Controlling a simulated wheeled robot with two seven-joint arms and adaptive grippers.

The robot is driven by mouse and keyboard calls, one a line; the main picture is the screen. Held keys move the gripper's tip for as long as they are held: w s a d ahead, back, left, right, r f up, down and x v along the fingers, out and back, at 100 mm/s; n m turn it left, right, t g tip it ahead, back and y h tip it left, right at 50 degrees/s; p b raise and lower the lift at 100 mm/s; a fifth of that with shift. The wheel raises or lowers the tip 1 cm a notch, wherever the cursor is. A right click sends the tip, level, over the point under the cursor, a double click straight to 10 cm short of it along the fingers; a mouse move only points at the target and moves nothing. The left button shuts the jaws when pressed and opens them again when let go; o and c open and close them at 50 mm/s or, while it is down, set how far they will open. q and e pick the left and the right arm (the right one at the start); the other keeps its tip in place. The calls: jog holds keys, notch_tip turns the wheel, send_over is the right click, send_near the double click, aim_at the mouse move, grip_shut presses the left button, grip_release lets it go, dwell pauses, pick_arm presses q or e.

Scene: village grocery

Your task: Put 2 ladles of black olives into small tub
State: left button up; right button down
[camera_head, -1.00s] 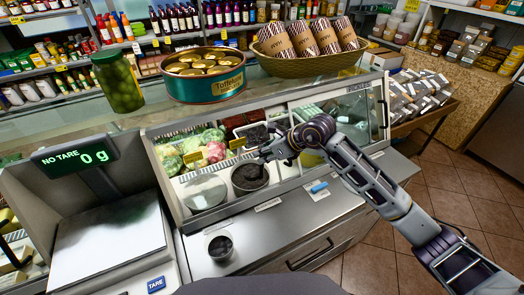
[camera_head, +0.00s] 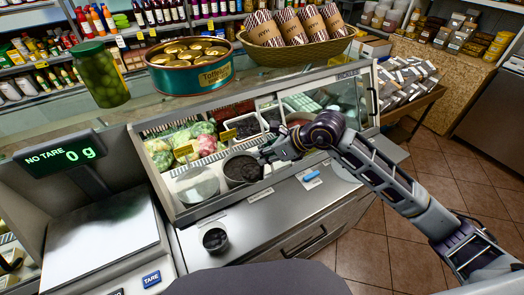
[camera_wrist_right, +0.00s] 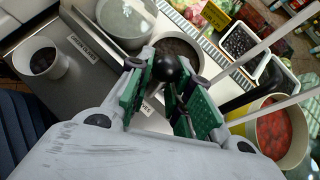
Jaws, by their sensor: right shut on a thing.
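My right gripper (camera_head: 268,153) is at the right rim of a round crock (camera_head: 242,168) with dark contents, set in the counter. In the right wrist view its green-padded fingers (camera_wrist_right: 169,92) are shut on a ladle, whose black ball-shaped handle end (camera_wrist_right: 169,68) shows between them. The ladle's bowl is hidden. The crock also shows beyond the fingers (camera_wrist_right: 192,46). The small tub (camera_head: 214,240) stands on the steel ledge in front of the case and holds some dark contents; it also shows at left in the wrist view (camera_wrist_right: 40,62). My left gripper is not in view.
A round metal lid (camera_head: 197,185) lies left of the crock. A scale (camera_head: 100,240) reading 0 g stands at left. A pot of red food (camera_wrist_right: 280,130) is beside the gripper. Jar, tin and basket (camera_head: 290,50) stand on the glass top.

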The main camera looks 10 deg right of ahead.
pick_arm(q)
jog(key=shift+f+b, duration=0.75)
pick_arm(e)
jog(key=s+d+r, duration=0.1)
jog(key=s+d, duration=0.1)
jog(key=s, duration=0.3)
jog(key=shift+s+d, duration=0.15)
jog(key=shift+s, duration=0.15)
pick_arm(q)
jog(key=shift+s, duration=0.1)
pick_arm(e)
jog(key=shift+r, duration=0.1)
